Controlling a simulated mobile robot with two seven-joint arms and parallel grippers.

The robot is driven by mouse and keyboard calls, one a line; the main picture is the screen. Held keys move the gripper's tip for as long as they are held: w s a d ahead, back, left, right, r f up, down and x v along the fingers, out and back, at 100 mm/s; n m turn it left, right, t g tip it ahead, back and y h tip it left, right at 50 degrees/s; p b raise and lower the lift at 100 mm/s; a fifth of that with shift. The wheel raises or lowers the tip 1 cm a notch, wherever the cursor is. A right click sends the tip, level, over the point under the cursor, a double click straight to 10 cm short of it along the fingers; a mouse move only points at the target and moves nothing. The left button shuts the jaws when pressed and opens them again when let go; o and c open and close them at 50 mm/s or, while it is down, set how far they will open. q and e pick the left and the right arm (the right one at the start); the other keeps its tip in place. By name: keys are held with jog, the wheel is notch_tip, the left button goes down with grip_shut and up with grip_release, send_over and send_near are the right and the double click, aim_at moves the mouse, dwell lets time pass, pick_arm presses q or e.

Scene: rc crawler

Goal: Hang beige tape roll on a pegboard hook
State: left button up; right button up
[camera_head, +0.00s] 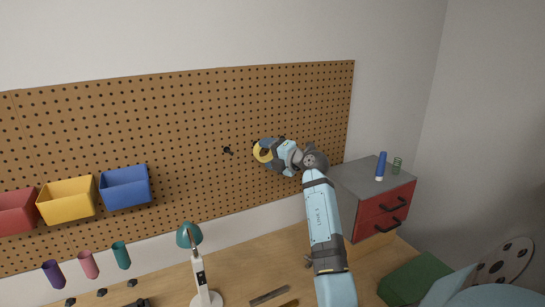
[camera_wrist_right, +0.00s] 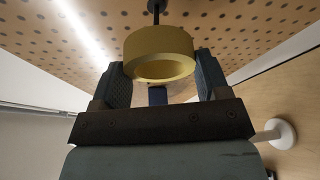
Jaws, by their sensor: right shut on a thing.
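The beige tape roll (camera_head: 258,152) shows yellowish at the tip of my right gripper (camera_head: 267,152), in front of the pegboard (camera_head: 190,110). In the right wrist view the roll (camera_wrist_right: 160,45) sits between the two fingers of the gripper (camera_wrist_right: 163,68), which is shut on it. A black hook (camera_wrist_right: 155,6) shows just above the roll there; I cannot tell whether it passes into the hole. In the head view a black hook (camera_head: 227,150) stands bare on the board, left of the roll. My left gripper is not in view.
Red (camera_head: 17,212), yellow (camera_head: 67,201) and blue (camera_head: 126,188) bins hang on the board at left. A white lamp with a teal head (camera_head: 189,235) stands on the wooden desk (camera_head: 245,255). A grey cabinet with red drawers (camera_head: 378,215) stands at right, bearing a blue bottle (camera_head: 381,166).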

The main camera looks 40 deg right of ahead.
jog(key=shift+w+d+f, duration=0.2)
jog(key=shift+w+f, duration=0.05)
jog(key=shift+w, duration=0.4)
jog(key=shift+w+d+f, duration=0.2)
jog(key=shift+w+f, duration=0.1)
jog(key=shift+w, duration=0.3)
jog(key=shift+w+d+f, duration=0.2)
jog(key=shift+w+f, duration=0.05)
jog(key=shift+w, duration=0.4)
jog(key=o, duration=1)
jog(key=shift+s+a, duration=0.2)
jog(key=shift+s, duration=0.4)
jog(key=shift+s+a, duration=0.15)
jog(key=shift+s, duration=0.45)
jog(key=shift+s+a, duration=0.3)
jog(key=shift+s, duration=0.6)
jog(key=shift+s+a, duration=0.25)
jog(key=shift+s, duration=0.6)
jog(key=shift+s+a, duration=0.3)
jog(key=shift+s, duration=0.6)
